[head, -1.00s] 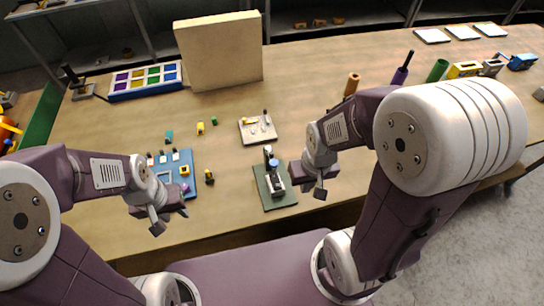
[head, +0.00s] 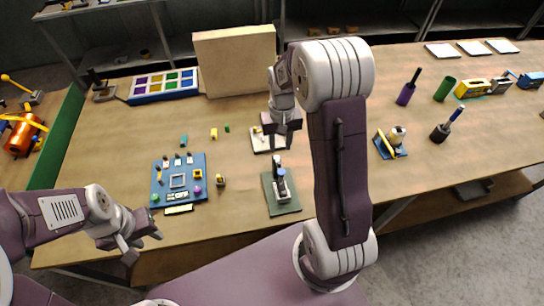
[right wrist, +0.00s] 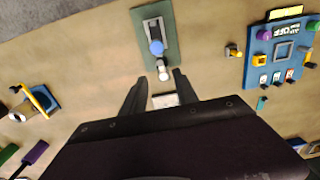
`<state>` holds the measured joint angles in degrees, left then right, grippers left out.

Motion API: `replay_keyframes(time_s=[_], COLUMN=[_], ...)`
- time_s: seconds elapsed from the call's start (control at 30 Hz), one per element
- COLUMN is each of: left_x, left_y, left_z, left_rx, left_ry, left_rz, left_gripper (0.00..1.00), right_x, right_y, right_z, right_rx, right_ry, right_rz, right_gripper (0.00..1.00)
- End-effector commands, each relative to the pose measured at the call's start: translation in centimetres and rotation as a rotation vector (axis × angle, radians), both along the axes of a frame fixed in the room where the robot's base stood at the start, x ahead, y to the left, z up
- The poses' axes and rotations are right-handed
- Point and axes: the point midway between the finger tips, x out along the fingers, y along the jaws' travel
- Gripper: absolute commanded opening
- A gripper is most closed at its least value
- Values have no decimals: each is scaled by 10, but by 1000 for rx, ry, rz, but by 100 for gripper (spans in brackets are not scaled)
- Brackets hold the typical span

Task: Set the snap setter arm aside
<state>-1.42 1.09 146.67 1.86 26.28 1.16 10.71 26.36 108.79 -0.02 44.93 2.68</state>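The likely snap setter is a grey and black device (head: 281,182) with an upright post, on a green plate (head: 287,208) near the table's front edge. In the right wrist view the device (right wrist: 153,29) shows a blue round part and a white cylinder at one end. I cannot tell which part is its arm. My right gripper (head: 281,138) is above a small white tray, beyond the green plate. My left gripper (head: 143,248) has fingers apart, empty, at the front left.
The white tray (head: 260,143) is partly hidden by my right gripper. A blue panel (head: 163,190) with several small parts lies left of the green plate. A beige block (head: 235,62) stands behind. A blue and yellow stand (head: 390,148) is at right. Table between plate and stand looks clear.

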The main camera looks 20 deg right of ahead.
Motion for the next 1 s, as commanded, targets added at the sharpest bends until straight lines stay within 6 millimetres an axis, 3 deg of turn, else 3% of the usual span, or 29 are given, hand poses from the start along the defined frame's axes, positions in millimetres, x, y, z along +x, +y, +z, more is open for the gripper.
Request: replay_keyframes(time_s=[0.13,0.5,0.83,0.87,0.97,1.0], left_x=[0,0,0,0,0,0], left_y=[0,0,0,0,0,0], left_z=[2,15,15,15,15,15], left_rx=[0,0,0,0,0,0], left_ry=[0,0,0,0,0,0], left_rz=[0,0,0,0,0,0], left_gripper=[36,36,36,36,36,36], right_x=[-1,-1,0,0,0,0], right_y=[1,1,1,1,1,1], right_z=[-14,-82,-92,-92,-92,-92], right_rx=[1,0,0,0,0,0], right_ry=[4,2,-2,-2,-2,-2], right_rz=[1,2,2,2,2,2], right_gripper=[36,36,36,33,5,0])
